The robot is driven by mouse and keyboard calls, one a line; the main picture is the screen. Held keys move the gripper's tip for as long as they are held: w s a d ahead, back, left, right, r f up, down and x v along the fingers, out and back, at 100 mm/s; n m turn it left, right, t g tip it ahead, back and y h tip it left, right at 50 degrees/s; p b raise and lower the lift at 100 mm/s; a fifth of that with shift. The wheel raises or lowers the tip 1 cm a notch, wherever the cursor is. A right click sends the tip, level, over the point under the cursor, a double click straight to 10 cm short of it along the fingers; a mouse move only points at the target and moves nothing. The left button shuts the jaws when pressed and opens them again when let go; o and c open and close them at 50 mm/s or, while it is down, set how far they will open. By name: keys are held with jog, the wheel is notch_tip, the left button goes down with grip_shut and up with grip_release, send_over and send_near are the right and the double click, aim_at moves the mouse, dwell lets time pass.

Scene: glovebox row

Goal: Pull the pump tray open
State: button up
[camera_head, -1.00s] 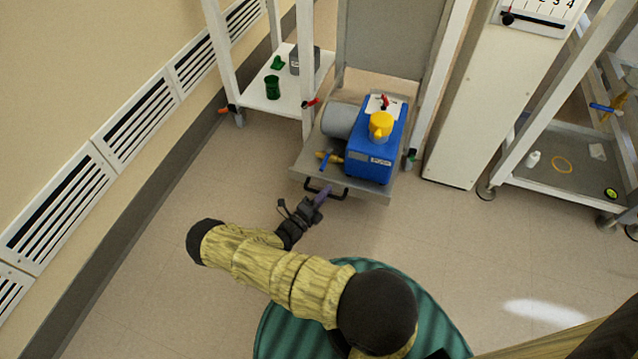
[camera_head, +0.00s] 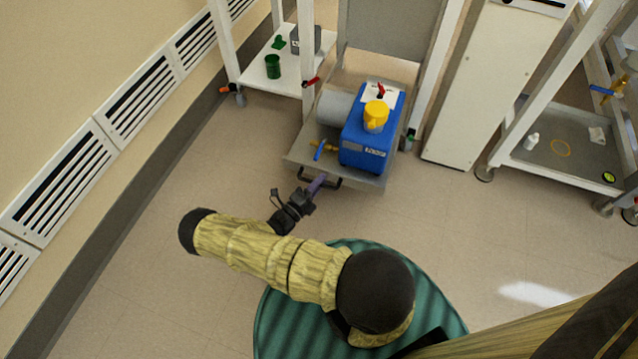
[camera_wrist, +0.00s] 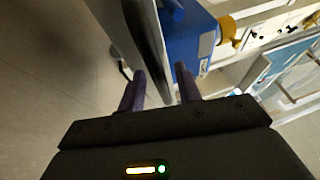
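The pump tray (camera_head: 364,182) is a grey shelf low in a white-framed stand, jutting out at the front. A blue pump (camera_head: 366,150) with a yellow cap and a grey motor sits on it. A black bar handle (camera_head: 334,185) is on the tray's front edge. My gripper (camera_head: 317,182) is at the left part of this handle, its purple fingers appearing closed on it. In the wrist view my gripper's two fingers (camera_wrist: 161,82) stand on either side of the tray front; the exact contact is hard to see.
A white shelf (camera_head: 257,88) with a green cup (camera_head: 272,66) stands left of the tray. A white cabinet (camera_head: 468,110) and another wheeled stand (camera_head: 560,145) are to the right. Wall vents (camera_head: 62,178) run along the left. The floor before the tray is clear.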

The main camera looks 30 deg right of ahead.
jog(key=shift+a, duration=0.1)
jog(key=b+v, duration=0.4)
jog(key=v, duration=1.3)
jog(key=shift+b, duration=0.35)
jog(key=shift+a+r, duration=0.1)
